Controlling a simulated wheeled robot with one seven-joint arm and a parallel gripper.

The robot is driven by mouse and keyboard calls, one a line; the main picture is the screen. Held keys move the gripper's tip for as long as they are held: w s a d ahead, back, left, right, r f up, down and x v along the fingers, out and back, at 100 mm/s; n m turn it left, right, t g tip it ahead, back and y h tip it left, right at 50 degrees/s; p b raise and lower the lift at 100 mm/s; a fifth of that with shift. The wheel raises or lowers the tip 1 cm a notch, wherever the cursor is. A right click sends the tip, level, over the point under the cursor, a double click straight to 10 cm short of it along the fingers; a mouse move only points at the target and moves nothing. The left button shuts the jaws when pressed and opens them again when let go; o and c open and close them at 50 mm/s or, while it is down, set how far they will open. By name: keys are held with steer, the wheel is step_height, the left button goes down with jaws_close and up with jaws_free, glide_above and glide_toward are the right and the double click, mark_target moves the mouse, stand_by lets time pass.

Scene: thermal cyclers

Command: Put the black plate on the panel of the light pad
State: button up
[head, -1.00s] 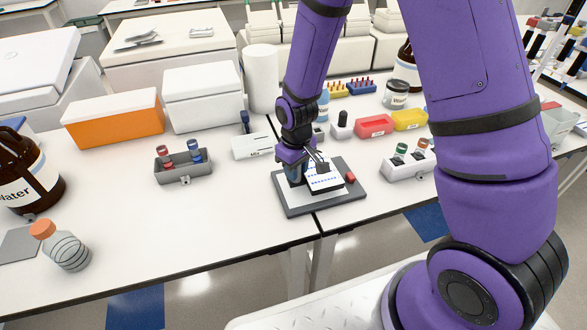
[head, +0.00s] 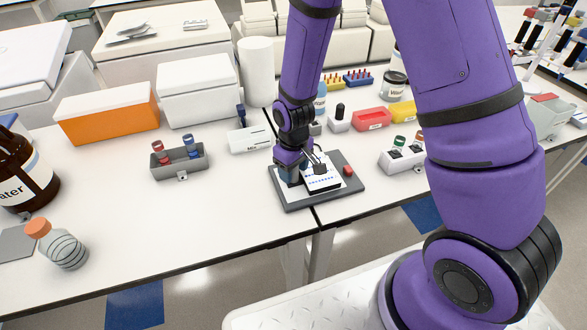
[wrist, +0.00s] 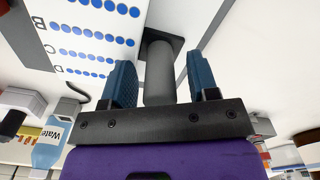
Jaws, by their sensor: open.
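The black plate (head: 322,184) has dark sides and a pale top with rows of blue wells. In the head view it lies over the white panel of the grey light pad (head: 300,204), which has a red button at its right. In the wrist view the plate's blue-dotted top (wrist: 90,38) fills the upper left. My gripper (head: 291,172) is low at the plate's left side. In the wrist view my gripper (wrist: 164,78) is open, its blue fingers standing on either side of a grey post (wrist: 160,75) with a dark square end. Contact with the post cannot be told.
A white labelled box (head: 249,139) and a grey rack with vials (head: 180,165) stand left of the pad. A pale rack (head: 402,160) stands to the right, red (head: 371,119) and yellow bins behind. The table's front edge lies close before the pad.

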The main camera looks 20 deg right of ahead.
step_height(320, 180, up, 12)
steer(key=shift+r, duration=0.1)
steer(key=s+d+r+m+t, duration=0.1)
steer(key=s+d+r, duration=0.25)
steer(key=r, duration=0.45)
steer(key=s+d+r+m+t, duration=0.2)
steer(key=s+d+r, duration=0.15)
steer(key=r, duration=0.55)
steer(key=s+d+r+m+t, duration=0.1)
steer(key=s+d+r, duration=0.1)
steer(key=s+r, duration=0.2)
steer(key=s+d+r+m+t, duration=0.1)
steer(key=s+d+r, duration=0.1)
steer(key=s, duration=0.8)
steer(key=shift+d+r, duration=0.25)
steer(key=shift+r, duration=0.65)
